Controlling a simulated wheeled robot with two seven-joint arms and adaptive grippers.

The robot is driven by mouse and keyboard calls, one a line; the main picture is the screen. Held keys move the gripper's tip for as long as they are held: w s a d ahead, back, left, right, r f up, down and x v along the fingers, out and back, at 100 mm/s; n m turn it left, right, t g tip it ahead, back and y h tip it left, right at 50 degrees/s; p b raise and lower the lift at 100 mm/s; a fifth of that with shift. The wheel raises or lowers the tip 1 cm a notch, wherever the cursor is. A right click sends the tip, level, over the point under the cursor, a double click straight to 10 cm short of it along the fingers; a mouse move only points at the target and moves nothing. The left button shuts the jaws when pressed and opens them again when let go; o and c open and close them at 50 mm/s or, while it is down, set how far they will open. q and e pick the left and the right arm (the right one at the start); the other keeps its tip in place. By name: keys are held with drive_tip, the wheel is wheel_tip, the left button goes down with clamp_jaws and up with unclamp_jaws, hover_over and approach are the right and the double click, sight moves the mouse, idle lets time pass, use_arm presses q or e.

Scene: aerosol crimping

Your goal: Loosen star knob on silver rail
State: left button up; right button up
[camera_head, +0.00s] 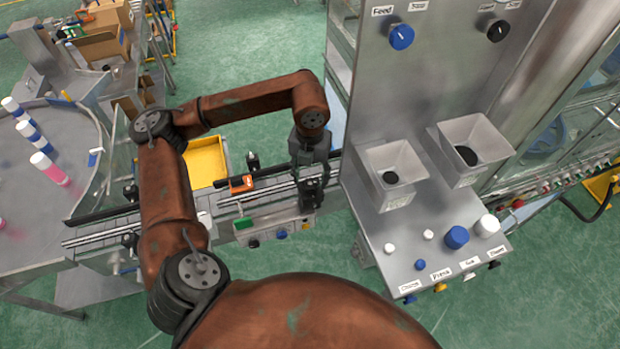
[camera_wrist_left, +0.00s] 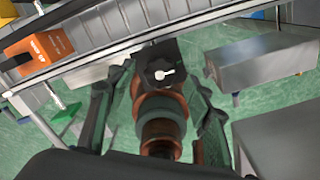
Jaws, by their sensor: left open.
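My left gripper (camera_head: 312,196) hangs over the near side of the silver rail (camera_head: 100,233), at its right part in the head view. In the left wrist view, the fingers of this gripper (camera_wrist_left: 157,115) are spread apart. A dark knob (camera_wrist_left: 160,68) with a bright pin-like centre shows between them, beside the rail (camera_wrist_left: 140,45); it looks like the star knob. The fingers appear clear of it on both sides, but I cannot tell the depth. In the head view the gripper hides that spot. My right gripper is in neither view.
An orange sensor (camera_head: 241,184) sits on the rail's far side, left of my gripper. The steel machine with hoppers (camera_head: 392,165) stands close on the right. A round table (camera_head: 50,220) with cans is at left.

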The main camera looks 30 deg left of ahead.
sight(310, 183)
use_arm(q)
wheel_tip(310, 183, up, 11)
idle(0.3)
drive_tip(key=shift+f, duration=0.15)
